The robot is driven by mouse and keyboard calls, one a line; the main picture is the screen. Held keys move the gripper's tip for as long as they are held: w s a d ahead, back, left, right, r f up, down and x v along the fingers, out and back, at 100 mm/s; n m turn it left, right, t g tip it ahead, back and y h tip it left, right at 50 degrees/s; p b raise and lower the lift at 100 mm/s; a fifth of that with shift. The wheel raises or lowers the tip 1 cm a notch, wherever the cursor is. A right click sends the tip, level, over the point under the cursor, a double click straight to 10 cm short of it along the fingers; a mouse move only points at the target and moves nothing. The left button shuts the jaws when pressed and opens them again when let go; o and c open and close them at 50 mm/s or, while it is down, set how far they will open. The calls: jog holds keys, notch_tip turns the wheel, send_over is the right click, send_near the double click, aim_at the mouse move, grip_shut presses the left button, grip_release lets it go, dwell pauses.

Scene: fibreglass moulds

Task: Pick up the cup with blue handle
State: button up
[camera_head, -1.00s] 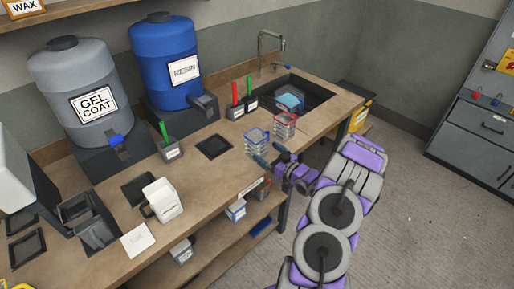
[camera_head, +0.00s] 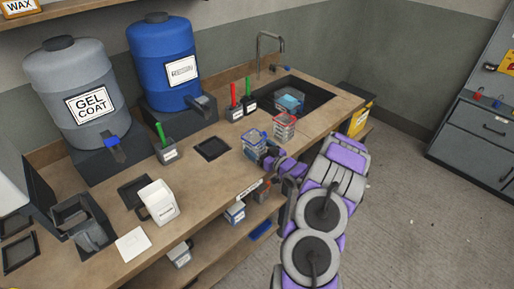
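A clear square cup with a blue rim and handle (camera_head: 251,138) stands on the workbench, near its front edge. My gripper (camera_head: 262,150) is at the near right side of this cup, with its fingers close to or around the handle. The fingers are small and partly hidden, so I cannot tell whether they touch it. A similar clear cup with a red rim (camera_head: 284,126) stands just to the right, behind my wrist.
The sink (camera_head: 310,93) holds a blue item. A square dark recess (camera_head: 212,148) lies left of the blue cup. A white pitcher (camera_head: 160,203) stands further left.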

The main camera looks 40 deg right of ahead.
aim_at(261, 143)
jog(key=shift+c, duration=1.4)
jog(key=shift+a, duration=0.15)
jog(key=c, duration=0.4)
jog(key=shift+r, duration=0.1)
jog(key=shift+r, duration=0.6)
notch_tip(261, 143, up, 2)
jog(key=shift+r+p, duration=0.2)
jog(key=shift+p, duration=0.6)
jog(key=s+a+r+p, duration=0.1)
jog(key=s+a+p, duration=0.1)
jog(key=s, duration=1.3)
jog(key=shift+s+a+r+p, duration=0.15)
jog(key=shift+s+a+p, duration=0.15)
jog(key=shift+s+a, duration=0.1)
